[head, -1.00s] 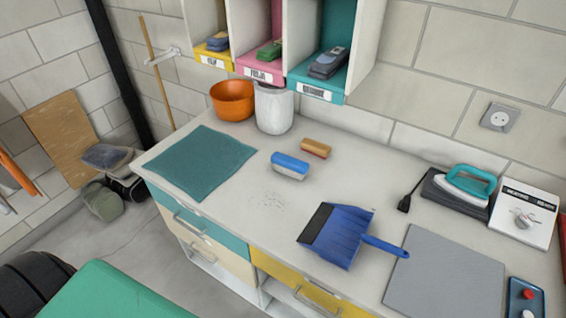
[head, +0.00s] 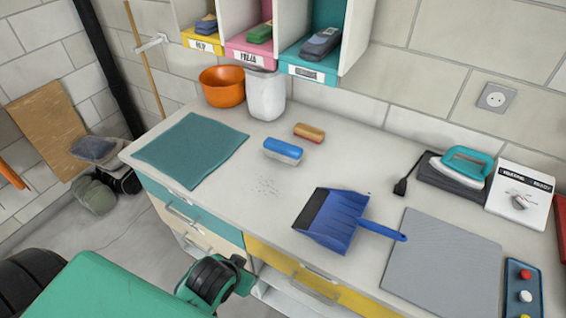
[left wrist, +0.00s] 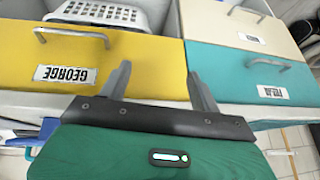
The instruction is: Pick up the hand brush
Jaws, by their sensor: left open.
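A small brush with a blue top and pale bristles (head: 283,151) lies on the white worktop, left of the middle. A similar small block with a tan top and reddish underside (head: 309,132) lies just behind it. A blue dustpan (head: 340,220) lies in front of them, its handle pointing right. My left arm reaches in from the lower left in the head view, below the worktop's front edge. My left gripper (left wrist: 159,69) is open and empty in the left wrist view, its two fingers apart before a yellow drawer front. The brush is not in that view. My right gripper is not in view.
Yellow (left wrist: 140,70) and teal (left wrist: 240,70) drawer fronts with metal handles stand before my left gripper. An orange bowl (head: 221,88), white bin (head: 266,97), teal mat (head: 190,150), grey mat (head: 440,255) and iron (head: 458,170) occupy the worktop. Scattered specks lie near the brush.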

